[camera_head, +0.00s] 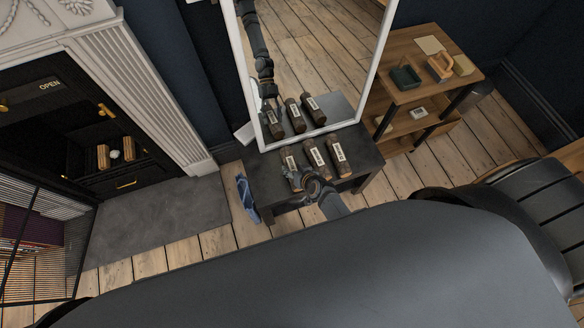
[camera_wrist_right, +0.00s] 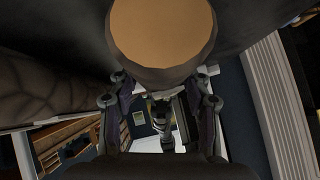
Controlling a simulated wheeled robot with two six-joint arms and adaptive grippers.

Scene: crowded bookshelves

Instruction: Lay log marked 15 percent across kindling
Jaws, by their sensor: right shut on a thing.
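Three brown logs with pale labels lie side by side on a dark low table (camera_head: 262,172): a left log (camera_head: 289,158), a middle log (camera_head: 314,156) and a right log (camera_head: 338,152). The label writing is too small to read. My right gripper (camera_head: 296,181) is at the near end of the left log and shut on it. In the right wrist view, the log's pale round end (camera_wrist_right: 160,30) sits between the fingers of the gripper (camera_wrist_right: 160,88). Two pieces of wood, a left one (camera_head: 103,157) and a right one (camera_head: 129,148), stand in the dark fireplace. My left gripper is out of view.
A white-framed mirror (camera_head: 320,50) stands behind the table and reflects the logs and my arm. A blue cloth (camera_head: 246,198) hangs at the table's left. A grey rug (camera_head: 160,222) lies before the fireplace (camera_head: 70,185). A wooden shelf (camera_head: 410,85) stands right.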

